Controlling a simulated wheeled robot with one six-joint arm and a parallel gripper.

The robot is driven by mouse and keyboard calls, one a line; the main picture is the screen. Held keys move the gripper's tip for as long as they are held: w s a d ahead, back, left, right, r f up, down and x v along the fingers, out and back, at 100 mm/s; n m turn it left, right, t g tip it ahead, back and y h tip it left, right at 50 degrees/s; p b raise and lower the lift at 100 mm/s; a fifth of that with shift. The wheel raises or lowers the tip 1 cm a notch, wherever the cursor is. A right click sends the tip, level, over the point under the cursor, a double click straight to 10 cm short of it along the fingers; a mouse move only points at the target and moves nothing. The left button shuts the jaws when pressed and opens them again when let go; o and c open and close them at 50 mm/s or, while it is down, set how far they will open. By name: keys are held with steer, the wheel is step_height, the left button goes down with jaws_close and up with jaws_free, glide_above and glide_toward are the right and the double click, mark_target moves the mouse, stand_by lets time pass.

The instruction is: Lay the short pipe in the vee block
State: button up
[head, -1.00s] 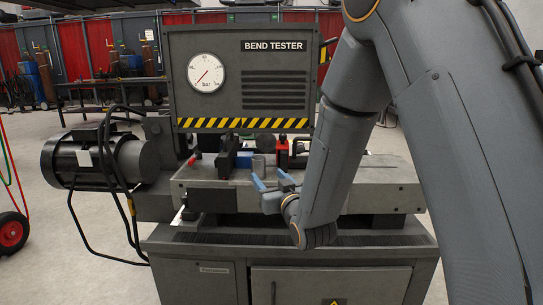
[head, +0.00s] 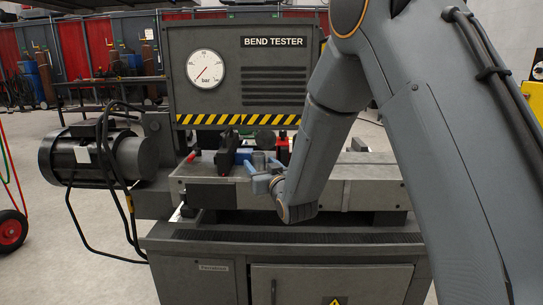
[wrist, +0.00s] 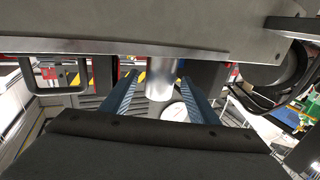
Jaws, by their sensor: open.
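The short pipe (head: 258,161) is a grey metal cylinder standing upright on the bench of the bend tester. In the wrist view the pipe (wrist: 160,80) shows as a bright cylinder between the two blue fingers. My gripper (head: 263,168) is open, with its fingers at the near side of the pipe, one to each side. In the wrist view my gripper (wrist: 160,88) shows gaps between the pipe and both fingers. I cannot make out a vee shape; the vee block cannot be told for certain.
Red parts (head: 283,149) stand behind and right of the pipe. The bend tester panel (head: 245,72) rises behind the bench. The right part of the bench top (head: 362,168) looks clear.

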steer(key=c, duration=1)
steer(key=shift+r, duration=0.35)
steer(key=c, duration=0.3)
steer(key=shift+r+p, duration=2.2)
steer(key=shift+r, duration=0.5)
jaws_close()
